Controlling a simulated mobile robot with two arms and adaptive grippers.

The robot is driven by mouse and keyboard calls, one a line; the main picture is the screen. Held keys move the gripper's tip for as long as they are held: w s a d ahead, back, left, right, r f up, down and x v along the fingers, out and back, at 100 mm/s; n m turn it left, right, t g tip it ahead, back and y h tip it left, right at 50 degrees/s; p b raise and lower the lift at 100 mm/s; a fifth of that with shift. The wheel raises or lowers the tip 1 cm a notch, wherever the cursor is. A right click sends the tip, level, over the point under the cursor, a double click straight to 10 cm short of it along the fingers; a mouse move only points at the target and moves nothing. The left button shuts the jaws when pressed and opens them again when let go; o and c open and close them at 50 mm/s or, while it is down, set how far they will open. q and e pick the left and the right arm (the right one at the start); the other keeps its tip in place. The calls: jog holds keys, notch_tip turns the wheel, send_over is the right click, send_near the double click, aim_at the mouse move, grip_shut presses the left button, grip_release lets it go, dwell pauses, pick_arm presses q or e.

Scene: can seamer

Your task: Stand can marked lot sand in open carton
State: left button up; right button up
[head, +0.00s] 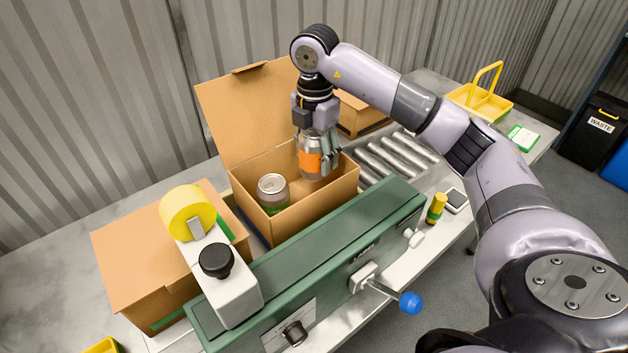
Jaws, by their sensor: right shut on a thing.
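The open carton (324,206) stands behind the green machine with its lid flap (240,110) raised at the back. A silver can with a green band (273,189) stands upright inside it on the left. My right gripper (317,145) points down over the carton's right part and is shut on a silver can with an orange band (311,162). The held can is upright, its lower part within the carton's opening. Whether its base touches the carton floor I cannot tell. No lot name is readable on either can. My left gripper is out of view.
The green seamer (330,250) with a blue-knobbed lever (410,302) runs along the front. Rollers (400,153), another carton (360,117) and a yellow tote (482,103) lie right and behind.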

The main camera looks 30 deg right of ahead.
aim_at(315, 180)
notch_tip(315, 180, down, 2)
jog(key=shift+s+f, duration=0.15)
jog(key=shift+f, duration=0.35)
notch_tip(315, 180, down, 3)
jog(key=shift+f+p, duration=0.2)
jog(key=shift+p, duration=0.5)
jog(key=shift+f, duration=0.55)
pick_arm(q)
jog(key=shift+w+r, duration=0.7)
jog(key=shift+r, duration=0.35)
pick_arm(e)
jog(key=o, duration=1)
jog(key=shift+f, duration=0.2)
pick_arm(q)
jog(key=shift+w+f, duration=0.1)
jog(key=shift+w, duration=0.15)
pick_arm(e)
jog(key=o, duration=0.5)
